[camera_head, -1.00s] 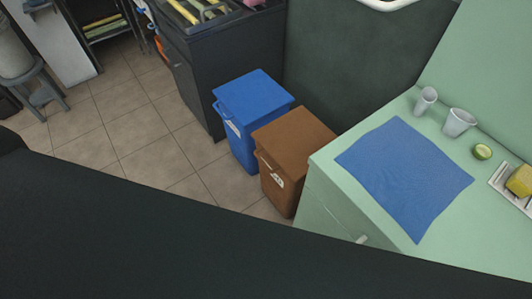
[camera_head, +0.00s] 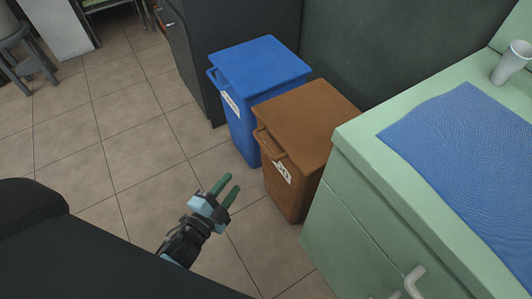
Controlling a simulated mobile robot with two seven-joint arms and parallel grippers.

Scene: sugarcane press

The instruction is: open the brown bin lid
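The brown bin (camera_head: 289,190) stands on the floor between the blue bin and the green counter. Its brown lid (camera_head: 312,118) lies flat and shut on top, with a handle (camera_head: 268,143) at the front edge. My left gripper (camera_head: 225,186) is in front of the brown bin, to the left of it in the picture. Its two green fingers are apart with nothing between them, and it appears clear of the bin. My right gripper is not in view.
A blue bin (camera_head: 243,128) with a shut lid stands close beside the brown one. The green counter (camera_head: 352,220) with a drawer handle (camera_head: 413,282) is close on the right. Tiled floor (camera_head: 130,155) is free on the left.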

